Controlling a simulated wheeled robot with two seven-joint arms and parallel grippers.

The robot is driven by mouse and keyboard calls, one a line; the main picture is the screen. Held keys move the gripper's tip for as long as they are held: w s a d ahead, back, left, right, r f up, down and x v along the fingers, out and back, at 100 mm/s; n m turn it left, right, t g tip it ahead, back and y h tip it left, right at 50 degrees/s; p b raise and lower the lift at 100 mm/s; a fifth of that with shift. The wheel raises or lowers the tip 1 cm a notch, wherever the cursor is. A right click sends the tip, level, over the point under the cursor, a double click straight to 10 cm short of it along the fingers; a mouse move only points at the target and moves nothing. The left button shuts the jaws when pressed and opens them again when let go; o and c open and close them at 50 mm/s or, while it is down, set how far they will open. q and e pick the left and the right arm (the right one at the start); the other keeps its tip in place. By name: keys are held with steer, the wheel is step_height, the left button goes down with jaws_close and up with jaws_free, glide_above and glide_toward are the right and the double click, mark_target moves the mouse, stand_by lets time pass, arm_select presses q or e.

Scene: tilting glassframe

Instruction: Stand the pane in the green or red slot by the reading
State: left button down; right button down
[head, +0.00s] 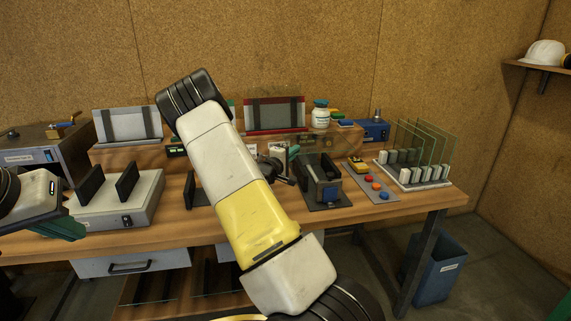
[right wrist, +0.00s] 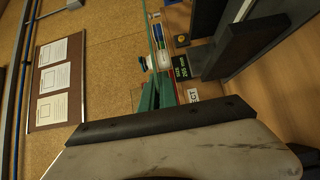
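In the head view my right arm crosses the middle and hides its own gripper. In the right wrist view the green pads of my right gripper (right wrist: 158,95) are close together. A thin pale-green edge between them looks like the pane (right wrist: 155,42), seen edge-on and gripped. My left gripper (head: 62,228) is at the left edge with green fingers beside a grey device; its opening cannot be told. A red-framed rack (head: 275,129) stands on the back shelf. A sliver of green (head: 232,104) shows behind my arm. A small display (right wrist: 181,68) shows in the wrist view, its digits hard to read.
Several glass panes stand in a rack (head: 415,183) at the right. A grey device with two black uprights (head: 140,205) is at the left. A white bottle (head: 320,116), a blue box (head: 374,130) and a button panel (head: 374,185) stand right of my arm. A blue bin (head: 440,258) is on the floor.

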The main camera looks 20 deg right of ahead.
step_height(320, 180, down, 9)
steer(key=shift+r, duration=0.2)
steer(key=c, duration=1.6)
jaws_free()
steer(key=shift+c, duration=0.2)
steer(key=shift+f, duration=0.15)
